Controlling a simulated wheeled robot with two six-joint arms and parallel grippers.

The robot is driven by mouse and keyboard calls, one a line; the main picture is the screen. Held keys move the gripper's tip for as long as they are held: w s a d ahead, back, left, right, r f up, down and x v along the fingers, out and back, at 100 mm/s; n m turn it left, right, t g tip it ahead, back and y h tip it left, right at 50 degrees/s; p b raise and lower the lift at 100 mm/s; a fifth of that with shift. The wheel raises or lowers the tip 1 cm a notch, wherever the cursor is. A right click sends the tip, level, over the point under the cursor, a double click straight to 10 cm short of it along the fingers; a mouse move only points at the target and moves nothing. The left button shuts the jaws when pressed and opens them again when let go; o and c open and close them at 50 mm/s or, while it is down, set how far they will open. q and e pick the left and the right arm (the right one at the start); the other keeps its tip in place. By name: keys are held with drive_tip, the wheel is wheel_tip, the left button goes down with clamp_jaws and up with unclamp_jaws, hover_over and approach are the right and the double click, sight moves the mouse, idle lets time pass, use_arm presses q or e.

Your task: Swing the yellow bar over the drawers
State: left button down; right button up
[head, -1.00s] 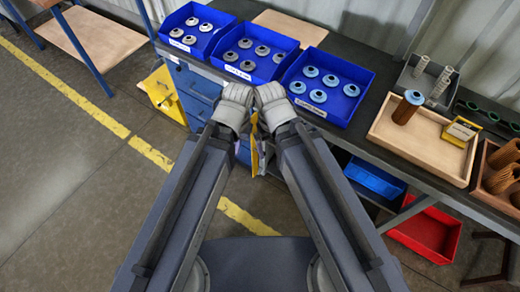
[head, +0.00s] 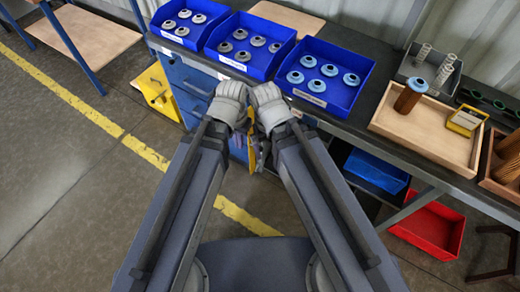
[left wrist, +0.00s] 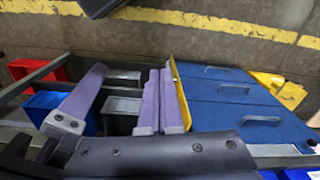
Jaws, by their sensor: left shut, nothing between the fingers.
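The yellow bar (head: 252,152) is an upright strip at the edge of the blue drawers (head: 198,93), partly hidden behind my wrists in the head view. In the left wrist view the bar (left wrist: 181,92) runs along the left side of the blue drawer fronts (left wrist: 228,100), which have grey handles. My left gripper (left wrist: 160,78) is shut and empty, its purple fingers together right beside the bar. I cannot tell whether they touch it. A single purple finger (left wrist: 86,92) further left seems to belong to my right gripper, whose jaws are not clear.
Blue bins (head: 318,100) with ring-shaped parts stand on the bench above the drawers. A wooden tray (head: 400,130) holds a brown cartridge. Below the bench are a blue bin (head: 376,172) and a red bin (head: 430,228).

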use_arm(q)
drive_tip(key=w+d+f+m+t+h+b, duration=0.2)
drive_tip(key=w+f+b, duration=0.7)
drive_tip(key=f+b, duration=0.5)
drive_tip(key=w+d+f+m+t+h+b, duration=0.2)
drive_tip(key=w+f+b, duration=0.8)
drive_tip(key=b, duration=0.7)
drive_tip(key=shift+d+f+m+t+h, duration=0.3)
drive_tip(key=shift+d+f+t+h, duration=0.65)
drive_tip(key=shift+f, duration=0.95)
drive_tip(key=shift+d+g, duration=0.2)
drive_tip(key=shift+g, duration=0.05)
drive_tip(key=shift+w+b, duration=0.1)
drive_tip(key=shift+b, duration=0.2)
drive_tip(key=b+x, duration=0.8)
drive_tip(key=x, duration=0.3)
drive_tip(key=s+a, duration=0.3)
drive_tip(key=shift+s+r, duration=0.1)
drive_tip(key=shift+s, duration=0.05)
